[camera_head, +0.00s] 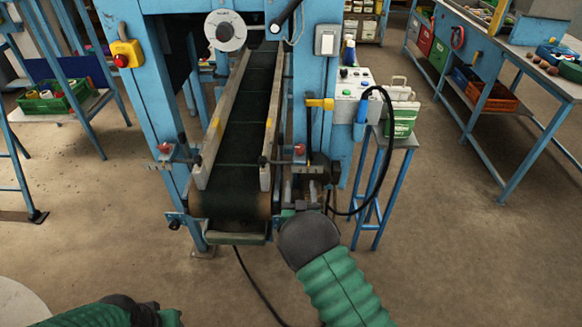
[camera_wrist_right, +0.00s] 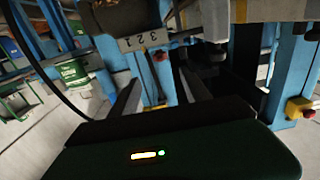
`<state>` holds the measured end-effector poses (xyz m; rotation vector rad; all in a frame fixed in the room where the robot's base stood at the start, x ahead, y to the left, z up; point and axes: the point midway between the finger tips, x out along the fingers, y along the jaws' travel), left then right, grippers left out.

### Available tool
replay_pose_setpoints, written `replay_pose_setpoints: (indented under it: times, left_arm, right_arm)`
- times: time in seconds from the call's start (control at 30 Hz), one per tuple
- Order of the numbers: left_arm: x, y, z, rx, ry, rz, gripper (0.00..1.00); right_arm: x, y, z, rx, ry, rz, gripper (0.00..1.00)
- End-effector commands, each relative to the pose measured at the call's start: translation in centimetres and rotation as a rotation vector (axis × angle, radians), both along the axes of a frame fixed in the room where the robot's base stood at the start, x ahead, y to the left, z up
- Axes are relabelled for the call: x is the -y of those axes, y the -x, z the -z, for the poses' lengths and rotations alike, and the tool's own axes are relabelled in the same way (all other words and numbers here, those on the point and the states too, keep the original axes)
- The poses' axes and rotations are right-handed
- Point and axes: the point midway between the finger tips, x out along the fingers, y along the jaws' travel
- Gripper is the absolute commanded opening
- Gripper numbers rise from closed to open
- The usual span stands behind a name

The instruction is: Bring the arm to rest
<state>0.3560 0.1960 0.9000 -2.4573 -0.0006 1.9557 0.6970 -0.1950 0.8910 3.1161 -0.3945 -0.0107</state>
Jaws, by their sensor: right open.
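My right arm, in a green ribbed sleeve, comes in from the bottom right of the head view. Its dark gripper (camera_head: 306,192) is by the right front corner of the conveyor, partly hidden behind my own wrist; I cannot tell if it touches anything. In the right wrist view two dark fingers stand apart with nothing seen held between them, so the right gripper (camera_wrist_right: 160,92) is open. Of my left arm only green sleeve and a dark joint show at the bottom left of the head view. Its gripper is out of view.
A dark conveyor belt (camera_head: 245,130) runs through a blue machine frame (camera_head: 146,100) ahead. A control box (camera_head: 352,88) and a green-and-white container (camera_head: 401,118) stand at its right. A blue workbench (camera_head: 490,60) is farther right. Bare floor (camera_head: 470,255) lies at the lower right.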

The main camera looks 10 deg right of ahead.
Motion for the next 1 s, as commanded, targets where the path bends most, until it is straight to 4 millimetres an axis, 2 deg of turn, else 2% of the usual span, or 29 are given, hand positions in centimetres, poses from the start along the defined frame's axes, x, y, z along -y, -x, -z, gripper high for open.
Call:
replay_pose_setpoints:
  times: [0.17, 0.27, 0.3, 0.37, 0.47, 0.5, 0.6, 0.7, 0.8, 0.83, 1.0]
  left_arm:
    - [0.0, 0.0, -0.2, 0.000, 0.000, 0.000, 0.36]
    - [0.0, 0.0, -0.7, 0.000, 0.000, 0.000, 0.36]
    - [0.0, 0.0, -0.9, 0.000, 0.000, 0.000, 0.36]
    - [0.0, 0.0, -1.3, -0.001, 0.000, 0.000, 0.36]
    - [0.0, 0.0, -2.0, 0.000, 0.000, 0.000, 0.36]
    - [0.0, 0.0, -2.2, 0.000, 0.000, 0.000, 0.36]
    - [0.0, 0.0, -2.6, 0.000, 0.000, 0.000, 0.36]
    - [0.0, 0.0, -2.8, 0.000, 0.000, 0.000, 0.36]
    - [0.0, 0.0, -2.9, 0.000, 0.000, 0.000, 0.36]
    - [0.0, 0.0, -2.9, 0.000, 0.000, 0.000, 0.36]
    - [0.0, 0.0, -2.9, 0.000, 0.000, 0.000, 0.36]
  right_arm:
    - [0.2, 0.1, -0.4, -0.033, -0.017, 0.001, 0.56]
    - [0.9, 1.1, -1.0, -0.176, -0.079, -0.004, 0.56]
    - [0.9, 2.1, -1.3, -0.266, -0.116, -0.013, 0.56]
    - [0.8, 4.8, -1.6, -0.426, -0.169, -0.040, 0.56]
    - [0.0, 12.0, -2.3, -0.712, -0.222, -0.107, 0.56]
    - [-0.3, 15.5, -2.6, -0.825, -0.231, -0.135, 0.56]
    - [-0.5, 23.9, -3.2, -1.060, -0.218, -0.184, 0.56]
    - [-0.1, 30.0, -3.6, -1.221, -0.194, -0.205, 0.56]
    - [0.2, 33.3, -3.7, -1.305, -0.174, -0.212, 0.56]
    - [0.3, 33.8, -3.8, -1.318, -0.170, -0.213, 0.56]
    - [0.3, 34.3, -3.7, -1.334, -0.168, -0.213, 0.56]
